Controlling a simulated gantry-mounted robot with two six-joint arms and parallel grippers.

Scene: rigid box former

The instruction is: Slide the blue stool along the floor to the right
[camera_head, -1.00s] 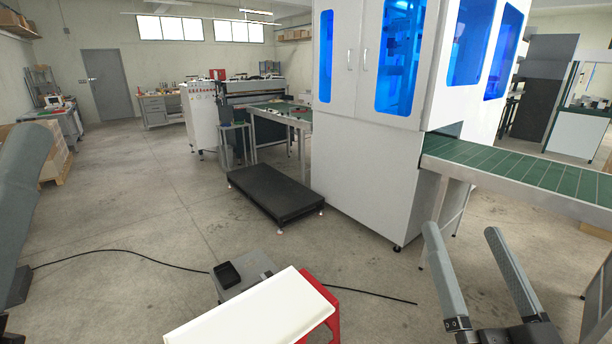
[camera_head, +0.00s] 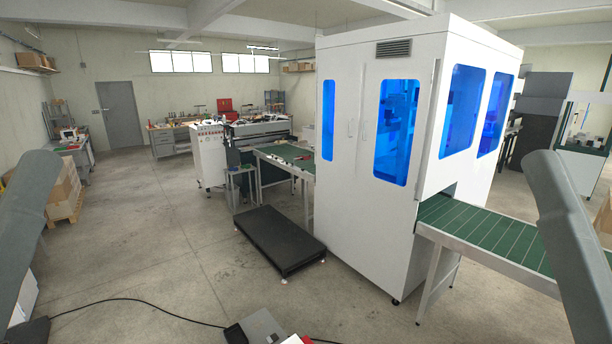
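I cannot make out a clearly blue stool in the head view. A small grey stool-like stand (camera_head: 241,184) stands on the floor left of the green-topped table, near the white machine. Its colour is hard to tell at this size. My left arm shows at the left edge and my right arm at the right edge, but both grippers are outside the picture.
A tall white cabinet with blue windows (camera_head: 350,190) fills the middle right, with a green conveyor (camera_head: 490,237) at its right. A low black platform (camera_head: 278,241) lies before it. A black cable (camera_head: 150,304) crosses open floor at lower left.

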